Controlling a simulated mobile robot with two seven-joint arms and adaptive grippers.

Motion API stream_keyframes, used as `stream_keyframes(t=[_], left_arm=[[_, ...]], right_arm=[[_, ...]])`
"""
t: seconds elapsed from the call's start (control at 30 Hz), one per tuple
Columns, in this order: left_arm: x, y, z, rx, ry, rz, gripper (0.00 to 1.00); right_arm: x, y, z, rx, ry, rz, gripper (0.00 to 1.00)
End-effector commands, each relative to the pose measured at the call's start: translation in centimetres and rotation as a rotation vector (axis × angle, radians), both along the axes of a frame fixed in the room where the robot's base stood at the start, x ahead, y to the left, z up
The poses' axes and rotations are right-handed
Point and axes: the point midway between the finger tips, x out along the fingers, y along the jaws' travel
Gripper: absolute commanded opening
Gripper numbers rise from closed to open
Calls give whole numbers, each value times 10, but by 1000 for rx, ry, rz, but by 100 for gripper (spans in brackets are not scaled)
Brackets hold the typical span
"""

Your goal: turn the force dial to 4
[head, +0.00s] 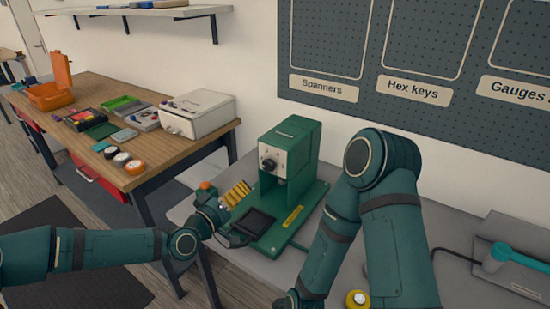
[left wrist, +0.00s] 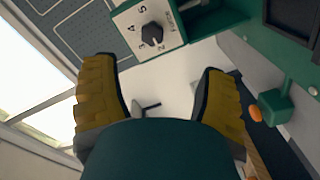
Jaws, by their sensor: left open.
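The force dial is a dark knob (head: 268,164) on a pale plate on the front of a green machine (head: 303,148). In the left wrist view, the knob (left wrist: 152,33) sits among printed numbers, with 5, 4, 3 and 2 readable. I cannot tell exactly which number it points to. My left gripper (head: 236,194) is in front of the machine, below and left of the dial. Its yellow fingers (left wrist: 155,68) are spread and empty, apart from the knob, which shows beyond the gap between them. My right arm is folded at the right; its gripper is not visible.
The machine stands on a grey bench (head: 330,255) with a dark block (head: 253,222) on its base. A wooden table (head: 150,177) at the left holds a white box (head: 198,115), tape rolls and an orange bin (head: 50,95). A teal-handled tool (head: 515,256) lies at the right.

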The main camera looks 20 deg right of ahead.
Motion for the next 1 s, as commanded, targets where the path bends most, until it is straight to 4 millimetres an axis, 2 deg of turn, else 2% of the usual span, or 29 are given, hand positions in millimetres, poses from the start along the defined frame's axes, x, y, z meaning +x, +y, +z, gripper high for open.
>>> stream_keyframes(t=[0.1, 0.23, 0.7, 1.0], left_arm=[[6, -2, 11, -25, -18, 3, 72], [14, -13, 11, -28, -21, 3, 72], [68, -82, 10, -25, -19, 4, 72], [87, -106, 10, -24, -18, 4, 72]], right_arm=[[-1, 0, 0, 0, 1, 0, 47], [0, 0, -1, 0, 1, 0, 47], [1, 0, -8, 0, -3, 0, 47], [2, 0, -10, -1, -4, 0, 47]])
